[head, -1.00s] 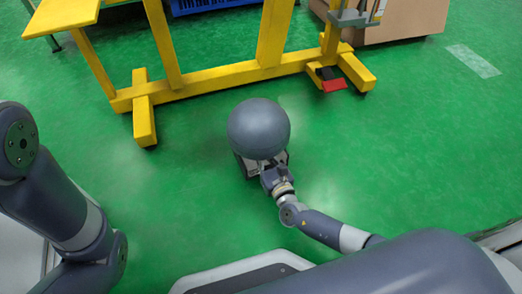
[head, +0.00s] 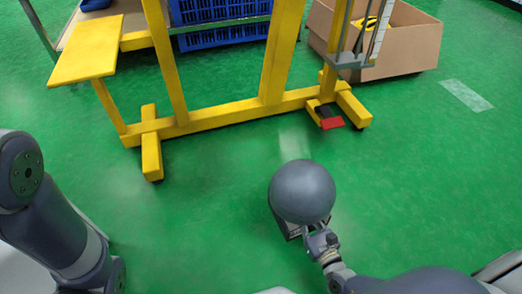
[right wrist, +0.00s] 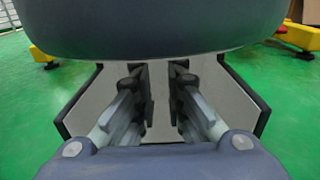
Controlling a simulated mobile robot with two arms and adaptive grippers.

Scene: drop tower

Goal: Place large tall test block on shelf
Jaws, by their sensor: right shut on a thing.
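The held test block has a large round dark grey upper part (head: 302,191) over a box-like base with dark edges, mostly hidden below it in the head view. In the right wrist view the round part (right wrist: 155,25) fills the top, and the base (right wrist: 80,112) shows pale faces with black edges. My right gripper (right wrist: 160,75) is shut on the block; its fingers reach in at the base under the round part. It also shows in the head view (head: 318,240). My left arm is at the left edge, its gripper out of view. No shelf can be identified with certainty.
A yellow frame (head: 230,117) stands ahead on the green floor, with a flat yellow top (head: 95,50) at left and a red pedal (head: 332,123) at its right foot. Blue crates (head: 220,40) and a brown box (head: 408,48) stand behind. The floor between me and the frame is clear.

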